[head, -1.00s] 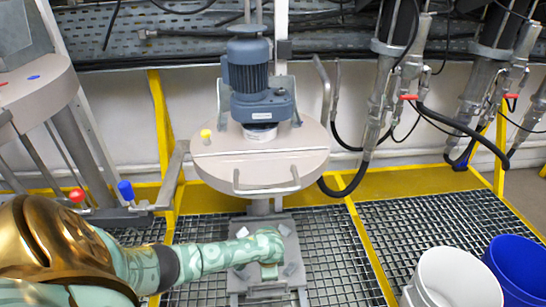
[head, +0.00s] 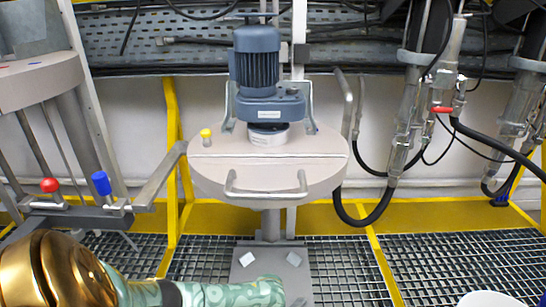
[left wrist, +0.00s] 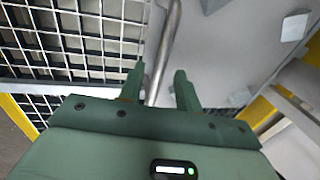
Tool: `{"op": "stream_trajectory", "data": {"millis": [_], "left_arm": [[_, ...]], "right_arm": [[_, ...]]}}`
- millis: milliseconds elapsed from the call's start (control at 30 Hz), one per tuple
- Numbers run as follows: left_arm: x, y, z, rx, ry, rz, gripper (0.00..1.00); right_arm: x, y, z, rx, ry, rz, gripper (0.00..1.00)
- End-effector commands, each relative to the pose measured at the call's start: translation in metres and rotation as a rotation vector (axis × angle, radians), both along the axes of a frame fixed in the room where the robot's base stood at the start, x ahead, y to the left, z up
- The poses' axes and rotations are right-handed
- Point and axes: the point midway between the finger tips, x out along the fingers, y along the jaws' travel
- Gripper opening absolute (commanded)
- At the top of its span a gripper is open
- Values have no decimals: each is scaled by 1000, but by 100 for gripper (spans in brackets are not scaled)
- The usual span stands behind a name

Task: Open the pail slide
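The pail slide (head: 272,262) is a grey plate low under the drum lid, with small light pads on it. My left arm reaches in from the lower left over its front part and hides some of it. In the left wrist view the grey plate (left wrist: 225,50) fills the upper right, and a round metal bar (left wrist: 166,45) runs along its left edge. My left gripper (left wrist: 158,78) is open, with the bar's near end between its two fingers, closer to the left finger. I cannot tell if they touch. My right gripper is not in view.
The round drum lid (head: 270,165) with a blue-grey motor (head: 262,70) and a front handle (head: 265,190) stands above the slide. Metal grating (head: 455,265) lies on both sides. A red-knobbed lever (head: 49,186) and a blue-knobbed lever (head: 101,183) are at left.

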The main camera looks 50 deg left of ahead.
Motion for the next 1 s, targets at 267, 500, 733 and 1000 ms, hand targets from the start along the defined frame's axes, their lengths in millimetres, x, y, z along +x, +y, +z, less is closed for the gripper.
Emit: {"op": "stream_trajectory", "data": {"millis": [267, 500, 733, 1000], "left_arm": [[1, 1, -7, 1, 1, 0, 34], [1, 1, -7, 1, 1, 0, 28], [1, 1, -7, 1, 1, 0, 0], [-5, -7, -5, -1, 0, 1, 0]], "right_arm": [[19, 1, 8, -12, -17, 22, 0], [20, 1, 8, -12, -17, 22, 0], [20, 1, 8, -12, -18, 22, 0], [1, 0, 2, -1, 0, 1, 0]]}}
